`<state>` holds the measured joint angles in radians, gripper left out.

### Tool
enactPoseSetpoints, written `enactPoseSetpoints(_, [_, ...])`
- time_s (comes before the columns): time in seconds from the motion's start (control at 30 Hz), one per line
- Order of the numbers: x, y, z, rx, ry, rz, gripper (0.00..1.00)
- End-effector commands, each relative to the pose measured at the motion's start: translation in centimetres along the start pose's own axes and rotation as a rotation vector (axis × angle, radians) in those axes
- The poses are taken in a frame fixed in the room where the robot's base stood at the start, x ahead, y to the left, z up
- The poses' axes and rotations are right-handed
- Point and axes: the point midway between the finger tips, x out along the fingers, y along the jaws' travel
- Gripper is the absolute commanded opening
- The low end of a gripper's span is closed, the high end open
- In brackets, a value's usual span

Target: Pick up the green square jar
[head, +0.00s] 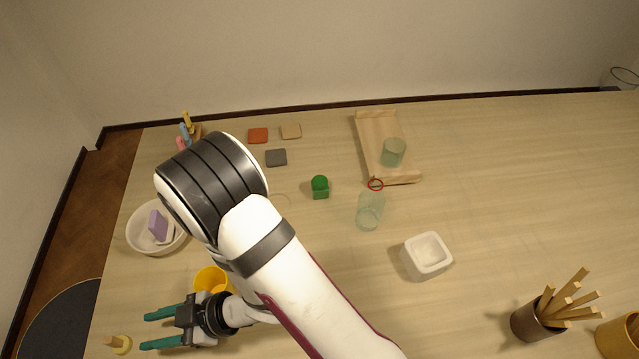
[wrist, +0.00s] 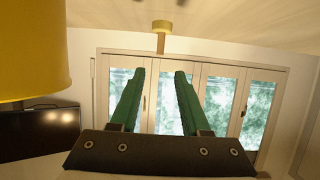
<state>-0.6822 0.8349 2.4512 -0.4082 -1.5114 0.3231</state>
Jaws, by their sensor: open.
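The green square jar (head: 320,191) stands on the table near the middle of the head view, with a rounded darker green top. It looks upright, and nothing touches it. My gripper (head: 144,331) is at the lower left of the head view, far from the jar, its green fingers pointing left. The fingers are apart with nothing between them, as the wrist view also shows (wrist: 160,73). The jar is not in the wrist view.
A yellow cup (head: 209,279) stands beside my gripper, and a small wooden knob (head: 120,344) lies beyond its fingertips. Right of the jar are a clear glass (head: 370,211), a red ring (head: 376,184), a wooden tray (head: 370,130) and a white square pot (head: 426,256). A white bowl (head: 150,246) is left.

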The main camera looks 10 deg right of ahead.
Motion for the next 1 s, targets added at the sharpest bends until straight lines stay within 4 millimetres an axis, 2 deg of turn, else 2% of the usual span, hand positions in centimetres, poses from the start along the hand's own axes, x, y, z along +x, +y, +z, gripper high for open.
enactPoseSetpoints(0.43, [0.00, 0.00, 0.00, 0.000, 0.000, 0.000, 0.46])
enactPoseSetpoints(0.47, [0.00, 0.00, 0.00, 0.000, 0.000, 0.000, 0.50])
enactPoseSetpoints(0.67, [0.00, 0.00, 0.00, 0.000, 0.000, 0.000, 0.86])
enactPoseSetpoints(0.93, [-0.01, 0.01, -0.05, 0.000, 0.000, 0.000, 0.88])
enactPoseSetpoints(1.0, [-0.25, 0.05, -0.70, -0.002, 0.001, 0.001, 0.88])
